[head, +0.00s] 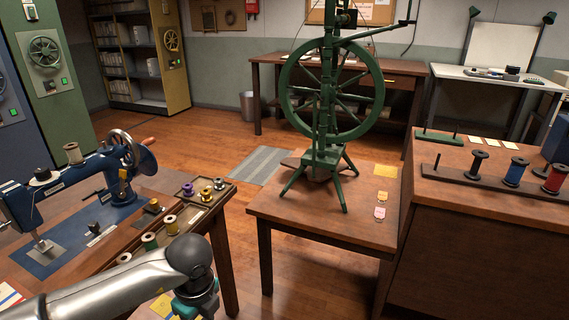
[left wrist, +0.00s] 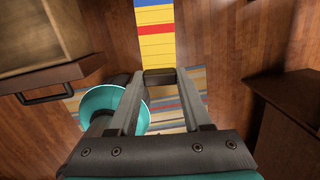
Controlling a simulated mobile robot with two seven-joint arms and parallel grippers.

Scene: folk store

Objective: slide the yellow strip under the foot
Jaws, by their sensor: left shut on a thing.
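In the left wrist view a long flat strip (left wrist: 156,45), mostly yellow with red and blue bands, runs from the top edge to my left gripper (left wrist: 158,76), which is shut on its near end. In the head view my left wrist is at the bottom, beside the sewing table; its fingertips are out of sight. A yellow patch (head: 162,306) shows left of it; I cannot tell if it is the strip. The green spinning wheel (head: 325,156) stands on splayed legs on the brown table (head: 270,212), its front right foot (head: 345,209) near the front edge. My right gripper is not in view.
The sewing machine (head: 85,185) and a tray (head: 187,222) of spools are at the left. A yellow sheet (head: 386,170) and small tags (head: 380,212) lie right of the wheel. A spool rack (head: 484,180) stands on the right counter. A gap separates the two tables.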

